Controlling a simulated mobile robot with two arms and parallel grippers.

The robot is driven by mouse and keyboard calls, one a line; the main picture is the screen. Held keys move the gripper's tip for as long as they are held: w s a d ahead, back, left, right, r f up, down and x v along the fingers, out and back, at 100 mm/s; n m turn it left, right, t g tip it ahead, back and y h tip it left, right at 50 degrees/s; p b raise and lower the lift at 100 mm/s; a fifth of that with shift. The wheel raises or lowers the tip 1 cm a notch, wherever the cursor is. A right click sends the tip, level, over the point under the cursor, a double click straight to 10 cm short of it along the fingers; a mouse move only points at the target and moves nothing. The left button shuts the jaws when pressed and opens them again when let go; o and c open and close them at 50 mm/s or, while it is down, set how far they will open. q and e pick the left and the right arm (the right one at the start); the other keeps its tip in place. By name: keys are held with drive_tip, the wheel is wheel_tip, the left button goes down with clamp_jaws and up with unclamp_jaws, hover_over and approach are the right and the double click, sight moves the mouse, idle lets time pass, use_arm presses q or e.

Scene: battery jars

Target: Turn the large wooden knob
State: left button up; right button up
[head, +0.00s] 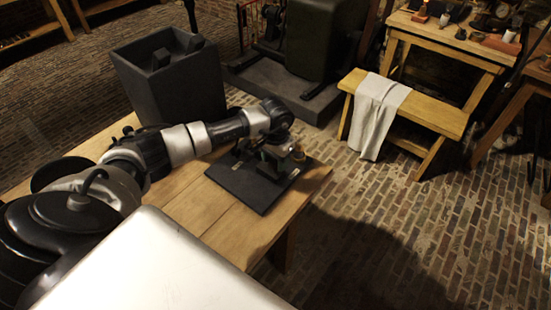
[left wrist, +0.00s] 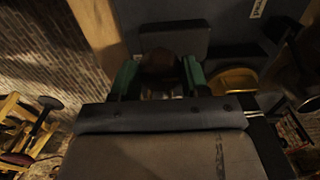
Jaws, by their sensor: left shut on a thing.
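A black board (head: 240,186) with a dark device on it lies on the wooden table. My left gripper (head: 268,148) is at this device, at the end of the arm from the left; the head view shows it dark and small. In the left wrist view its green-edged fingers (left wrist: 160,72) stand on both sides of a dark brown rounded thing, which looks like the large wooden knob (left wrist: 160,60). The gripper is shut on it. The knob's turn angle cannot be read. In the head view I cannot make out the knob clearly. My right gripper is not in view.
A round brass-coloured part (left wrist: 235,80) is right of the fingers. A tall dark box (head: 165,85) stands at the table's back. A bench (head: 432,112) with a white cloth (head: 376,112) stands beyond, with open brick floor between. A pale flat surface (head: 150,265) fills the near edge.

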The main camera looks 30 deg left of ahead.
use_arm(q)
drive_tip(key=shift+f+n+b, duration=0.15)
drive_tip(key=shift+n+b, duration=0.55)
drive_tip(key=shift+b, duration=0.15)
drive_tip(key=n+b, duration=0.3)
drive_tip(key=n, duration=0.1)
drive_tip(key=n+b, duration=0.2)
drive_tip(key=n, duration=0.3)
drive_tip(key=n+b, duration=0.2)
drive_tip(key=n, duration=0.2)
drive_tip(key=n+b, duration=0.1)
drive_tip(key=n, duration=0.3)
drive_tip(key=n+b, duration=0.1)
drive_tip(key=n, duration=0.3)
drive_tip(key=shift+n, duration=0.3)
drive_tip(key=n, duration=0.4)
drive_tip(key=shift+n, duration=0.3)
drive_tip(key=n, duration=0.4)
drive_tip(key=shift+r, duration=0.2)
